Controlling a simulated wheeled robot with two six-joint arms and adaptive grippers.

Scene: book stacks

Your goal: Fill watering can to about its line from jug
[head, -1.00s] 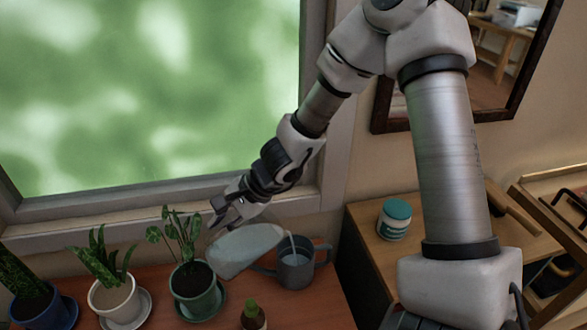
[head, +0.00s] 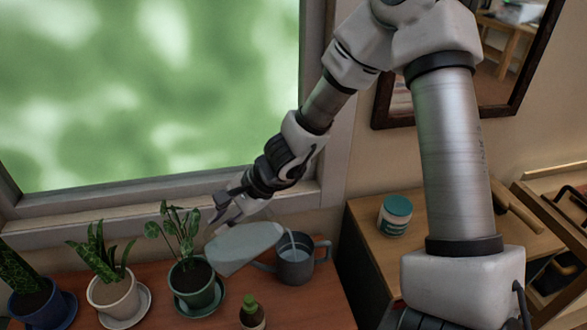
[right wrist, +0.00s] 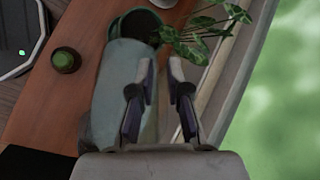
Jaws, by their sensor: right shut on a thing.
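A pale, translucent jug (head: 243,246) is tipped well over, its mouth to the right, above the left side of the grey watering can (head: 296,265). A thin pale stream runs from the jug's mouth into the can. The can stands upright on the table; its fill line cannot be made out. My right gripper (head: 224,207) is shut on the jug from the window side. In the right wrist view the two fingers (right wrist: 159,85) cover part of the jug (right wrist: 117,80), and the can is not seen. My left gripper is not in view.
Potted plants stand left of the jug: a green pot (head: 194,285), a white pot (head: 115,292) and a blue pot (head: 38,303). A bottle with a green cap (head: 251,311) stands at the front. A teal-lidded jar (head: 395,216) is on the wooden surface at right.

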